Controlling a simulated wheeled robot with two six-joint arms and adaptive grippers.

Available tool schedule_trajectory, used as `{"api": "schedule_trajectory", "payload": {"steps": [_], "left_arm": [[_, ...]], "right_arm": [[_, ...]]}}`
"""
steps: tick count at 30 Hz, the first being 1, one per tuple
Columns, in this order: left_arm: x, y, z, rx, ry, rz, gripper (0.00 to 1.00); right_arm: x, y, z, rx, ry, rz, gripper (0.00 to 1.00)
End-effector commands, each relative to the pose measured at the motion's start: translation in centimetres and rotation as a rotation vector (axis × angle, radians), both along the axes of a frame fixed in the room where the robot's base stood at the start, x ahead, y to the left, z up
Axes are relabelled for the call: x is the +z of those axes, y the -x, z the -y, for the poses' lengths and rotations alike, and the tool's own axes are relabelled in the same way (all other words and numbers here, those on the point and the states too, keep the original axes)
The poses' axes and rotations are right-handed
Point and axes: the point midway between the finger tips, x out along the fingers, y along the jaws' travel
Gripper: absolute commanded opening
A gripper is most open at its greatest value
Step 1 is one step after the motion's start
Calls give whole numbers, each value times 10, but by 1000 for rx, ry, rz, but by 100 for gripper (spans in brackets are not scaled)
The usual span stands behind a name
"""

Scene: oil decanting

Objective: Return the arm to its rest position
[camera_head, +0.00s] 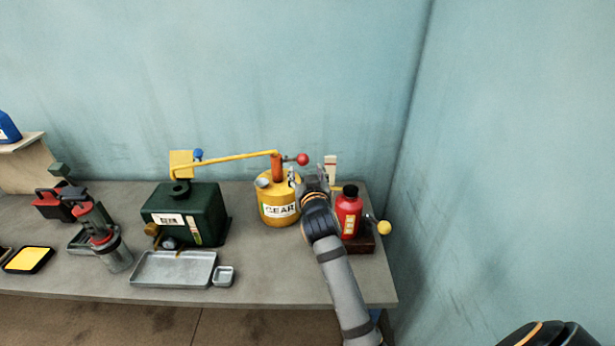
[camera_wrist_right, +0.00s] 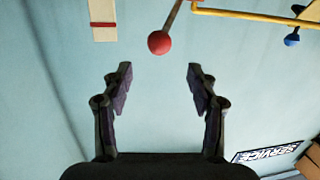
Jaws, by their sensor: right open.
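My right arm (camera_head: 345,285) reaches from the lower right over the bench. Its gripper (camera_head: 308,175) is beside the yellow can marked GEAR (camera_head: 280,211), at the can's upper right. In the right wrist view the gripper (camera_wrist_right: 160,88) is open, with nothing between its fingers. A red ball knob (camera_wrist_right: 159,42) on a rod shows beyond the fingertips, apart from them. The same red knob (camera_head: 302,159) sits above the can in the head view. My left gripper is not in view.
A red bottle (camera_head: 348,213) and a yellow ball knob (camera_head: 384,228) stand close right of my forearm. A green tank (camera_head: 186,216), a grey tray (camera_head: 172,270) and a small dish (camera_head: 223,277) are to the left. The wall corner is at the right.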

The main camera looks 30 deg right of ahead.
Motion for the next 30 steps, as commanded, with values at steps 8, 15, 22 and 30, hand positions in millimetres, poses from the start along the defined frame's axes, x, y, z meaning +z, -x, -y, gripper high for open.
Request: {"api": "schedule_trajectory", "payload": {"steps": [8, 15, 22, 30], "left_arm": [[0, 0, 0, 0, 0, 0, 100], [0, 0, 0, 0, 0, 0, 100], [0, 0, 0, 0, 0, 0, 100], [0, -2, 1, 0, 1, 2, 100]], "right_arm": [[3, 23, -7, 0, 1, 1, 59], [4, 23, -7, 0, 2, 2, 59], [-2, 25, -7, 0, 0, -15, 59], [-129, 119, -4, 56, -44, -477, 59]]}}
